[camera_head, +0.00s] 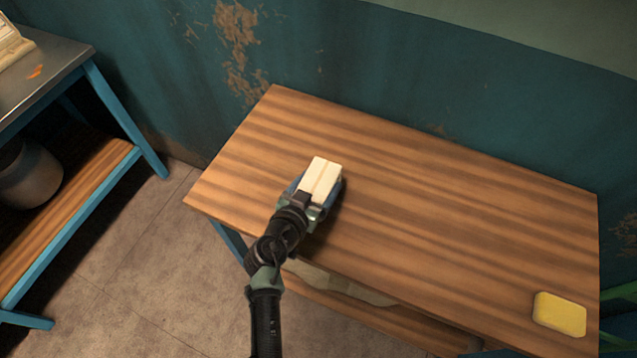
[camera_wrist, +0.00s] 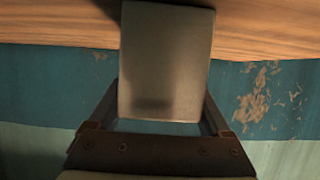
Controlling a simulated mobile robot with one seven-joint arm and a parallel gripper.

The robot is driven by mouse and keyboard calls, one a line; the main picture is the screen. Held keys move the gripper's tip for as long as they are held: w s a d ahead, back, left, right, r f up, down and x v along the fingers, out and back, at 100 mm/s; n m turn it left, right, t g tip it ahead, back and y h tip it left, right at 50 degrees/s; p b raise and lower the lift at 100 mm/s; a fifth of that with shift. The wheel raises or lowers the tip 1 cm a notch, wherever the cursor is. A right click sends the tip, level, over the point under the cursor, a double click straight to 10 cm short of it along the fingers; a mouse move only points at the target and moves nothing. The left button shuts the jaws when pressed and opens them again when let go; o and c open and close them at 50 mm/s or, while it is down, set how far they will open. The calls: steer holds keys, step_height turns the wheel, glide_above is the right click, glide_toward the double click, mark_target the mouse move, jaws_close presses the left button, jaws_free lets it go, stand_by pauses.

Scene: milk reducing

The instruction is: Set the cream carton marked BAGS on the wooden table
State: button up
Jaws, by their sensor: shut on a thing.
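The cream carton (camera_head: 321,180) is at my gripper (camera_head: 316,192), over the left part of the wooden table (camera_head: 430,200). In the wrist view the carton (camera_wrist: 166,65) shows as a plain greyish-beige face between the two fingers of my gripper (camera_wrist: 163,122). My gripper is shut on the carton. No marking can be read on the faces I see. I cannot tell for sure whether the carton's underside touches the table top; a dark shadow lies close beside it on the right.
A yellow block (camera_head: 559,314) lies at the table's near right corner. A metal-topped bench (camera_head: 45,65) with blue legs stands at the left, with a grey pot (camera_head: 30,175) on its lower shelf. The middle and back of the wooden table are clear. A teal wall (camera_head: 420,90) rises behind.

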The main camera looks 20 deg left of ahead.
steer(key=shift+f+b, duration=0.15)
steer(key=shift+b, duration=0.15)
steer(key=o, duration=1.4)
steer(key=shift+s+r+p, duration=0.15)
steer(key=shift+r+p, duration=0.1)
steer(key=shift+p, duration=0.1)
steer(key=b+v, duration=0.1)
steer(key=v, duration=1)
steer(key=shift+s+r, duration=0.2)
steer(key=shift+s, duration=0.15)
